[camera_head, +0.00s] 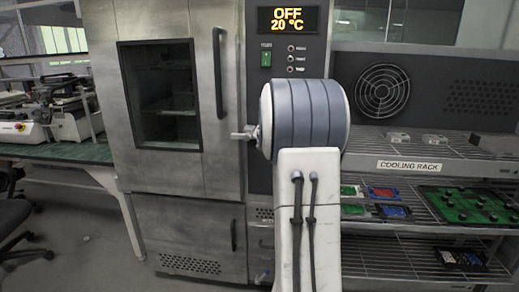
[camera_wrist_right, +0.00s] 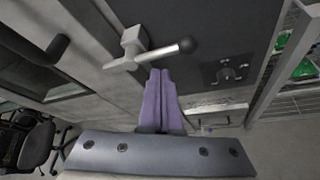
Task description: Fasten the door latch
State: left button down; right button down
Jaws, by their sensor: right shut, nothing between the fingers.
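The oven door (camera_head: 203,100), with a dark window and a long vertical handle (camera_head: 219,75), looks shut. The door latch (camera_head: 243,134) is a metal lever at the door's right edge, partly hidden by my right arm. In the right wrist view the latch (camera_wrist_right: 150,54) has a square block and a rod ending in a black knob (camera_wrist_right: 187,46); the rod points right and slightly up. My right gripper (camera_wrist_right: 160,74) is shut and empty, its purple fingertips right at the rod; I cannot tell whether they touch. It is hidden behind my arm in the head view. My left gripper is not in view.
A display reading OFF 20 °C (camera_head: 288,19) sits above the controls. The cooling rack (camera_head: 420,165) with circuit boards stands at the right. A green-topped bench (camera_head: 70,152) and a chair (camera_head: 14,210) are at the left. The floor (camera_head: 90,240) in front is clear.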

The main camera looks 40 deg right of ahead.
jog(key=shift+s+a+r, duration=0.3)
jog(key=shift+s+a, duration=0.2)
jog(key=shift+a, duration=0.15)
jog(key=shift+s+a+r, duration=0.3)
jog(key=shift+s+a, duration=0.15)
jog(key=shift+a, duration=0.15)
jog(key=shift+a, duration=0.1)
